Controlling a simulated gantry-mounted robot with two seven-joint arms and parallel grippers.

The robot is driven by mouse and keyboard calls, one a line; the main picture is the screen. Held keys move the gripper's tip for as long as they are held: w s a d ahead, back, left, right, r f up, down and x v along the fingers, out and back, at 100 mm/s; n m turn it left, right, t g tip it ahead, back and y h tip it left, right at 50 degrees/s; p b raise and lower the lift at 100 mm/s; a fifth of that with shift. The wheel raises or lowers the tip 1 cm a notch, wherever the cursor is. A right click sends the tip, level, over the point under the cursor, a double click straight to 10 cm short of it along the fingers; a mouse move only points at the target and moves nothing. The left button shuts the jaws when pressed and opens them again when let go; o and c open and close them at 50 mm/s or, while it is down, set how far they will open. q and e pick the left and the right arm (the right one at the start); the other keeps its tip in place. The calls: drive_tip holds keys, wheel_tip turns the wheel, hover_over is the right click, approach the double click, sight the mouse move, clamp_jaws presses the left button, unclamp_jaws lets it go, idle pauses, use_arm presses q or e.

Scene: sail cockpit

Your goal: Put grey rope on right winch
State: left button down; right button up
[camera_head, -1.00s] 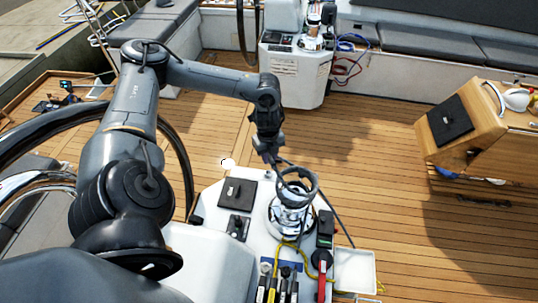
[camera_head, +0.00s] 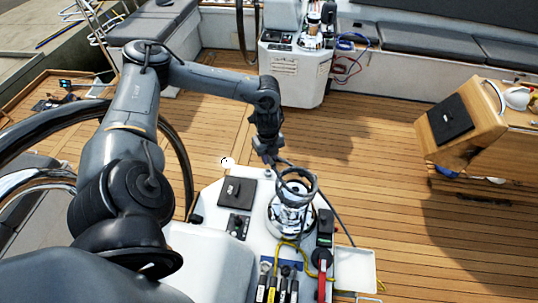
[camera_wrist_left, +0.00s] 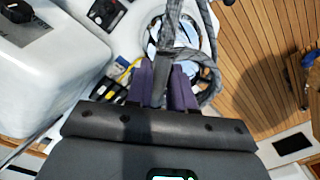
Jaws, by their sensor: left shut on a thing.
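My left gripper (camera_head: 275,160) is shut on the grey rope (camera_head: 316,186), just behind the chrome right winch (camera_head: 290,214). The rope forms an open loop over the top of the winch, and a tail hangs down to the right. I cannot tell whether the loop touches the drum. In the left wrist view, the purple fingers (camera_wrist_left: 166,88) pinch the grey rope (camera_wrist_left: 204,60), and the winch (camera_wrist_left: 153,32) shows partly behind it. My right gripper is not in view.
The white console (camera_head: 213,196) carries a black panel (camera_head: 237,192), a row of rope clutches (camera_head: 272,286) and a red-handled lever (camera_head: 322,272). A yellow rope lies beside the winch. A wooden table (camera_head: 470,145) stands at right. The deck between is clear.

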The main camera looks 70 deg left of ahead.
use_arm(q)
wheel_tip(320, 180, down, 4)
drive_tip(key=shift+r+b, duration=0.25)
drive_tip(key=shift+b, duration=0.55)
drive_tip(key=shift+f, duration=0.1)
wheel_tip(320, 180, down, 6)
drive_tip(key=b, duration=0.3)
idle(0.4)
drive_tip(key=shift+b, duration=0.3)
